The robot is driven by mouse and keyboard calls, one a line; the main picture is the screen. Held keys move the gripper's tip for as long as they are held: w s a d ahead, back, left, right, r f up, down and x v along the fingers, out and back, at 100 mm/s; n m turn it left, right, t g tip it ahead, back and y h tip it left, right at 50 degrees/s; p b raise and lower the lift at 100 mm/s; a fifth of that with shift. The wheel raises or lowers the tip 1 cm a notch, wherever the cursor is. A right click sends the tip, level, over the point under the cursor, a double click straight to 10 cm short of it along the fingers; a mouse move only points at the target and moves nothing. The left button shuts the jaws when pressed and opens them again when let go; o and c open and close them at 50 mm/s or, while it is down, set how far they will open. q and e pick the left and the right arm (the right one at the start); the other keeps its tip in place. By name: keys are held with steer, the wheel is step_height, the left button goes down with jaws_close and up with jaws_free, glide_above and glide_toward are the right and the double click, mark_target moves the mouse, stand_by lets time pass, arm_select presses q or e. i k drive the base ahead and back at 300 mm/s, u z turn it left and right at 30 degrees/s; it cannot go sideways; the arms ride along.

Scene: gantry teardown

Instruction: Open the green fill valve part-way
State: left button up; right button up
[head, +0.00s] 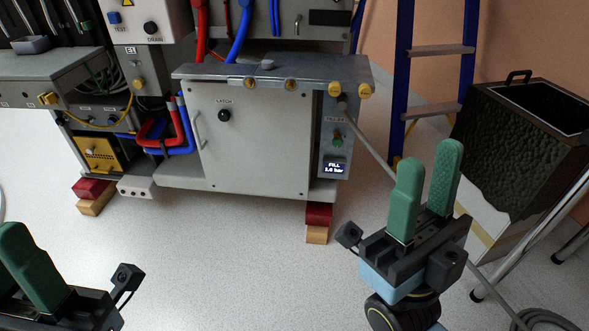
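The green fill valve (338,139) is a small green knob on the narrow grey panel at the right end of the cabinet front. Below it a small display (335,168) reads FILL and about 1.0 bar. My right gripper (431,154) is open and empty, its two green fingers pointing up and apart, to the right of the valve and nearer to me. It does not touch the valve.
A cabinet door (250,150) with a black latch knob is left of the valve. A blue ladder (403,70) and dark bin (520,140) stand right. Floor in front is clear.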

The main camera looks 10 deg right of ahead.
mark_target(337, 142)
steer(key=z, duration=0.15)
steer(key=i, duration=1.05)
steer(key=u, duration=0.1)
